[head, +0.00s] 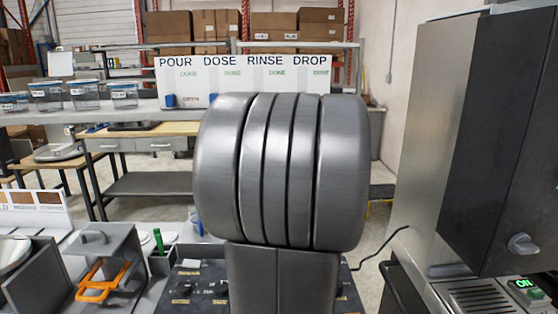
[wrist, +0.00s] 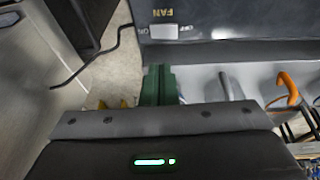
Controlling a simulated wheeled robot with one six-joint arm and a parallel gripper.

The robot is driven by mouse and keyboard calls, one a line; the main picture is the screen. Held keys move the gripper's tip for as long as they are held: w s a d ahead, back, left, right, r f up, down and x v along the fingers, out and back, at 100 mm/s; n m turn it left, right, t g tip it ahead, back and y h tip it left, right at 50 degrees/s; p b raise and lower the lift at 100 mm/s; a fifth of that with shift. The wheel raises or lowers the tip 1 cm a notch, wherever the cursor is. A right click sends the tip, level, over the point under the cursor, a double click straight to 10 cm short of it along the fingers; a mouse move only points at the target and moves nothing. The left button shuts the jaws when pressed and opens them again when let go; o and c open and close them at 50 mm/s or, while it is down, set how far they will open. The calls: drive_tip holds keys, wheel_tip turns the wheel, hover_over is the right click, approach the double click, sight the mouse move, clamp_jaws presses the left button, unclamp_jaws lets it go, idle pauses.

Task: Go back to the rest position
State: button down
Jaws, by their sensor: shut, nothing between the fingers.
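In the wrist view my gripper (wrist: 158,72) shows as two green fingers pressed side by side, shut and empty. Its dark body with a green light fills the bottom of that view. The fingers point towards the lower edge of a dark panel (wrist: 230,18) marked FAN, with a white switch piece on it. I cannot tell the distance between them, and no contact is clear. In the head view my grey arm fills the middle and hides the gripper.
A steel machine (head: 445,130) with a lit ON display stands close on the right. A dark control panel (head: 195,278) lies partly behind my arm. A holder with an orange handle (head: 102,282) is at lower left. A sign board (head: 245,82) and lidded tubs stand on the back shelf.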

drive_tip(key=shift+s+r, duration=0.1)
drive_tip(key=shift+r, duration=0.3)
drive_tip(key=x, duration=0.6)
drive_tip(key=shift+f, duration=0.15)
drive_tip(key=shift+a+p, duration=0.1)
drive_tip(key=shift+p, duration=1.55)
